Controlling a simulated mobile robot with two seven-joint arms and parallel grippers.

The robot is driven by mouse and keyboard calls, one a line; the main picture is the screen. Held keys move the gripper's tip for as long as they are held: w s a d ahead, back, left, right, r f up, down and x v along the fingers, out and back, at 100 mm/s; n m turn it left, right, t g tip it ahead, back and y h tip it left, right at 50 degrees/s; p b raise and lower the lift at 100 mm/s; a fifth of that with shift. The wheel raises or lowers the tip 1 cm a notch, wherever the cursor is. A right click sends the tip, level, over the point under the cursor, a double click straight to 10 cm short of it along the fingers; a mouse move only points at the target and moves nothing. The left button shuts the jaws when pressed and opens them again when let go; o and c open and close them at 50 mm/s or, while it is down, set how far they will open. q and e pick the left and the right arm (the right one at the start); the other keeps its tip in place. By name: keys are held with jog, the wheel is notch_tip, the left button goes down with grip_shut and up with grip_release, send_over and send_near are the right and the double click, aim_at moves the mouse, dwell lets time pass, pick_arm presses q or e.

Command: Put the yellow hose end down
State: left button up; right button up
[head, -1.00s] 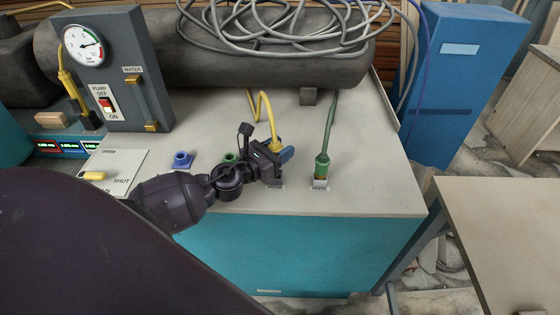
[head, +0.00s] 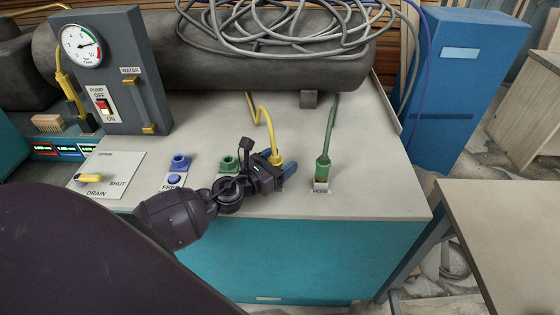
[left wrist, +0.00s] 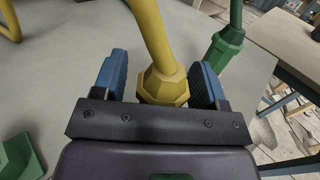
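The yellow hose end (head: 277,158) is upright near the front edge of the bench, left of the green hose end (head: 322,168). My left gripper (head: 276,172) is low at the bench top around it. In the left wrist view the yellow hose end (left wrist: 163,84) is between the two blue fingers (left wrist: 160,82). A gap shows on its left side; the right finger is very close to it or touching. The fingers look open. The foot of the yellow hose end is hidden by the gripper. My right gripper is not in view.
A blue fitting (head: 180,162) and a green fitting (head: 229,162) stand left of the gripper. Farther left are the drain plate (head: 122,165) and the pump panel (head: 125,75). A dark tank (head: 220,65) with grey hose coils lies behind. The bench right of the green hose end is clear.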

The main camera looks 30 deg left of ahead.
pick_arm(q)
jog(key=shift+r, duration=0.2)
jog(key=shift+s+a+f, duration=0.1)
jog(key=shift+s+f, duration=0.05)
jog(key=shift+s, duration=0.2)
jog(key=b+v, duration=0.3)
jog(key=v, duration=0.7)
jog(key=shift+s+a, duration=0.15)
jog(key=shift+s, duration=0.45)
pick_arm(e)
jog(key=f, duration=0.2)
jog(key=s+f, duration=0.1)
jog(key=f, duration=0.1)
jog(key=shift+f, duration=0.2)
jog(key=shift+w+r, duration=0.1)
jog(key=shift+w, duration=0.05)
